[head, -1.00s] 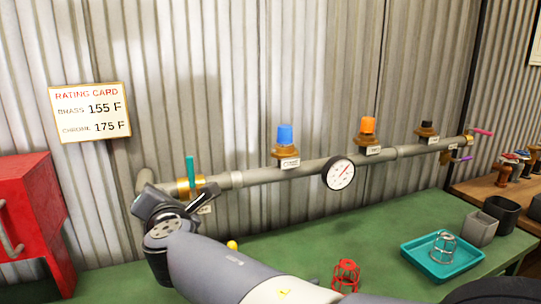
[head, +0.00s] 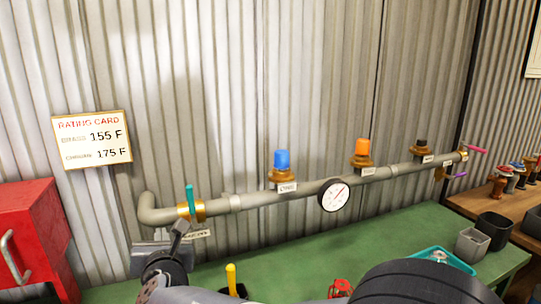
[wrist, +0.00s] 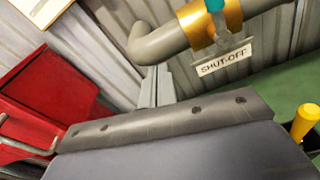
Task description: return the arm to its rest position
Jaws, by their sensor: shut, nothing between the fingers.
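My gripper (head: 181,231) shows at the lower left of the head view, dark and shut, with nothing held. It is just below the shut-off valve, whose teal handle (head: 190,199) stands upright, across the pipe. I cannot tell if the fingertips touch the valve or only overlap it in the picture. My arm runs along the bottom edge to the right, partly out of frame. In the wrist view the brass valve body (wrist: 211,22) and its SHUT-OFF tag (wrist: 225,60) are close above; the fingertips are not clear there.
A grey pipe (head: 255,199) carries a gauge (head: 334,195), blue (head: 283,160) and orange (head: 363,147) capped heads. A red cabinet (head: 35,235) stands left. A yellow-handled tool (head: 231,279), a red cage (head: 341,288) and a teal tray (head: 472,268) are on the green bench (head: 290,262).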

